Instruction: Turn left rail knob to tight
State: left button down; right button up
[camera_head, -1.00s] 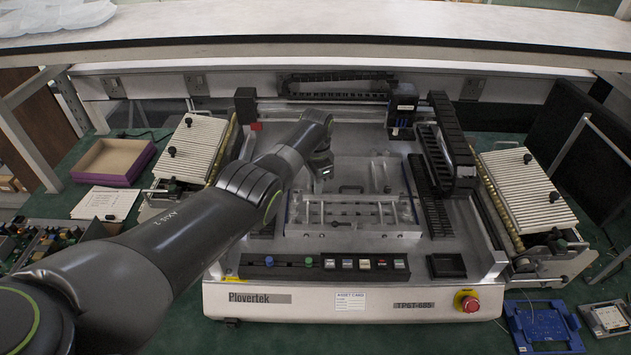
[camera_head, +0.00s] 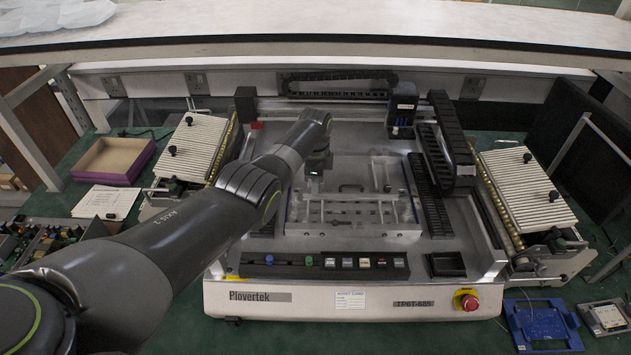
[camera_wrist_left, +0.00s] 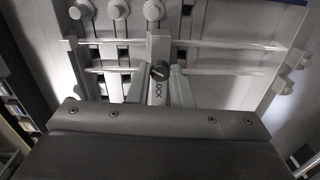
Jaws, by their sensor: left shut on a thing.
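The fixture with rails (camera_head: 350,212) sits in the middle of the machine. In the left wrist view a small dark knob (camera_wrist_left: 160,72) with a slot in its face sits at a rail, above a light strip marked LOCK (camera_wrist_left: 159,90). My left gripper (camera_wrist_left: 160,80) has one finger on each side of the knob and is shut on it. In the head view my left gripper (camera_head: 317,168) is at the fixture's back left, and my arm and wrist hide its fingertips and the knob. My right gripper is in neither view.
Several pale round knobs (camera_wrist_left: 117,10) stand beyond the rails. A dark gantry (camera_head: 450,145) stands right of the fixture. A button panel (camera_head: 330,264) and a red stop button (camera_head: 468,301) are at the front. A shelf (camera_head: 320,30) crosses above the back.

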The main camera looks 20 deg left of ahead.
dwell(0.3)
pick_arm(q)
jog(key=c, duration=1.3)
grip_release()
jog(key=shift+r, duration=0.1)
jog(key=shift+r, duration=0.2)
notch_tip(320, 180, up, 5)
jog(key=shift+f+p, duration=0.15)
jog(key=shift+p, duration=0.2)
notch_tip(320, 180, up, 12)
jog(key=b, duration=0.3)
jog(key=shift+s, duration=0.25)
